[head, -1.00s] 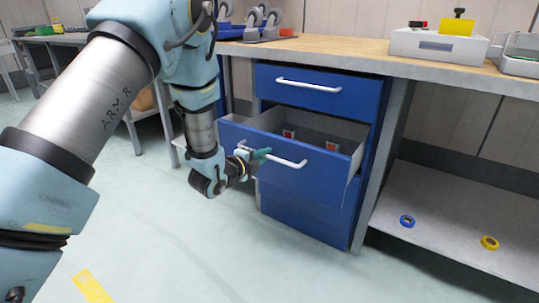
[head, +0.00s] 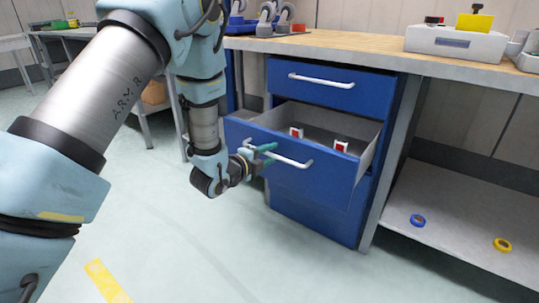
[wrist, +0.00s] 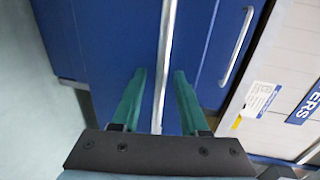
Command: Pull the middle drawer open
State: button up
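The blue middle drawer (head: 300,178) stands pulled well out from its cabinet, with its grey inside showing. Its white bar handle (head: 285,157) runs across the front. My gripper (head: 268,153) is at the left end of this handle. Its green fingers are apart. In the wrist view, my gripper (wrist: 160,95) has a pale bar (wrist: 165,50), seemingly the handle, between the fingers, with blue gaps on both sides.
The top drawer (head: 325,88) is shut above it, and a bottom drawer (head: 315,215) is below. A workbench (head: 375,47) covers the cabinet. A lower shelf (head: 450,210) at right holds a blue and a yellow ring. The floor in front is clear.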

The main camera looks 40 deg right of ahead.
jog(key=v, duration=1.1)
jog(key=shift+w+f, duration=0.1)
dwell(0.4)
jog(key=w+a+n+t+y, duration=0.3)
jog(key=w+a+n+y, duration=0.2)
jog(key=w+a+n, duration=0.4)
jog(key=w+a+r+n+y, duration=0.1)
jog(key=w+a+n+y, duration=0.2)
jog(key=a, duration=0.4)
jog(key=w+a+n+y, duration=0.1)
jog(key=a+n+y, duration=0.2)
jog(key=a+n, duration=0.3)
jog(key=s+a+r+n+g+y, duration=0.25)
jog(key=s+a+n, duration=0.25)
jog(key=a+n, duration=0.3)
jog(key=s+a+r+n+g+y, duration=0.1)
jog(key=s+a+n+g, duration=0.3)
jog(key=a, duration=0.6)
notch_tip(320, 180, up, 28)
jog(key=s+n+t+p, duration=0.1)
jog(key=s+p, duration=0.1)
jog(key=p, duration=2.5)
jog(key=shift+a+n+p, duration=0.15)
jog(key=shift+n+p, duration=0.2)
jog(key=shift+n, duration=0.05)
